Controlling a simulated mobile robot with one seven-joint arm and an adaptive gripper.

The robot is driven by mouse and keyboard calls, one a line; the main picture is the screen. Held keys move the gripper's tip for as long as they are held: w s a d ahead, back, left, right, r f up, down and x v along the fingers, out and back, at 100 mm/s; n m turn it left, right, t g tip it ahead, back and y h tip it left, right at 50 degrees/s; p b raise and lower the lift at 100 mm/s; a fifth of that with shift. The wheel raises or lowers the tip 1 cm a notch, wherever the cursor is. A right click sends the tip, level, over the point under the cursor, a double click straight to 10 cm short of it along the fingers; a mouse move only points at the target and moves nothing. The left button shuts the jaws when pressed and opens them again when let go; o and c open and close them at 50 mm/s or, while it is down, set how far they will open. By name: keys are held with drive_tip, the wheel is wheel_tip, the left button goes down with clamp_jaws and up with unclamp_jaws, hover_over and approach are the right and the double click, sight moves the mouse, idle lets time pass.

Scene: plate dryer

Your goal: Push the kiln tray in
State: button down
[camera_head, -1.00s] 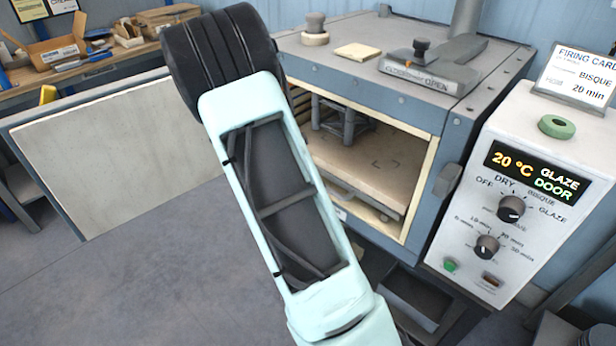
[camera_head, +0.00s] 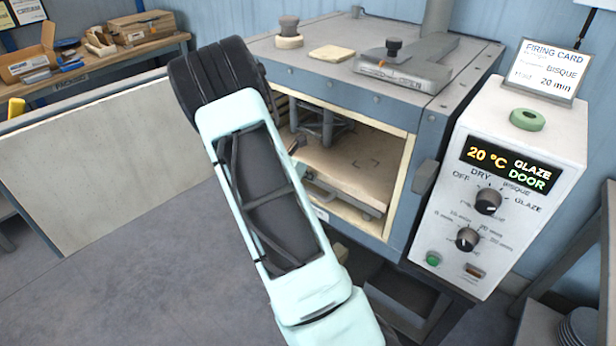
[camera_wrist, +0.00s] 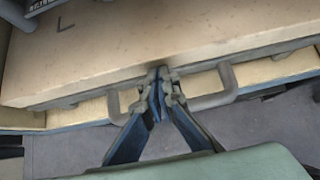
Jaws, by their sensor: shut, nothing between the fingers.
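The kiln tray (camera_head: 350,170) is a flat beige slab inside the open kiln (camera_head: 345,98). It carries a grey stand (camera_head: 322,127). In the wrist view the tray (camera_wrist: 150,45) fills the top, with a grey loop handle (camera_wrist: 228,85) at its front edge. My gripper (camera_wrist: 160,74) is shut and empty. Its tips are at the tray's front edge, near the middle of the handle; I cannot tell whether they touch. In the head view my arm hides most of the gripper and the left part of the kiln opening.
The kiln door (camera_head: 100,165) stands wide open to the left. A control box (camera_head: 510,190) is on the right, reading 20 °C, GLAZE and DOOR. A workbench (camera_head: 125,60) with boxes is at the back left. The floor (camera_head: 150,270) before the door is clear.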

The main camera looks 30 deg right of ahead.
sight(319, 166)
drive_tip(key=d, duration=0.2)
drive_tip(key=w+d+p, duration=0.1)
drive_tip(key=d, duration=0.1)
drive_tip(key=shift+w+d, duration=0.15)
drive_tip(key=shift+d, duration=0.05)
drive_tip(key=shift+d+r, duration=0.15)
drive_tip(key=shift+d, duration=0.05)
